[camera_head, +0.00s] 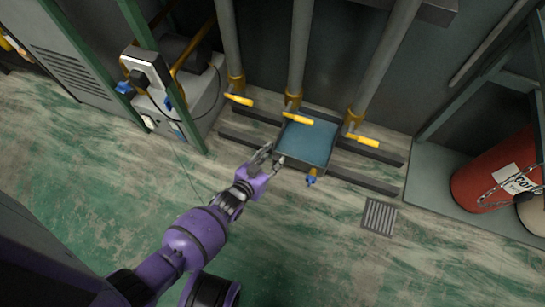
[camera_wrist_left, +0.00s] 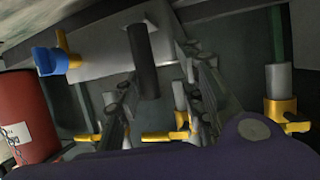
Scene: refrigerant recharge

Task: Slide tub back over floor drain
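The floor drain (camera_head: 379,217) is a slotted grey grate to the right and front of the tub, uncovered. My left gripper (camera_head: 271,160) is at the tub's left front corner, fingers apart. In the left wrist view, a dark bar (camera_wrist_left: 143,62) stands in front of the spread fingers (camera_wrist_left: 158,75); contact cannot be told. My right gripper is not in view.
Grey pipes with yellow valve handles (camera_head: 240,99) hang over the tub's back. A green frame and a grey machine (camera_head: 190,95) stand at left. A red cylinder (camera_head: 499,172) stands at right. The floor in front is clear.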

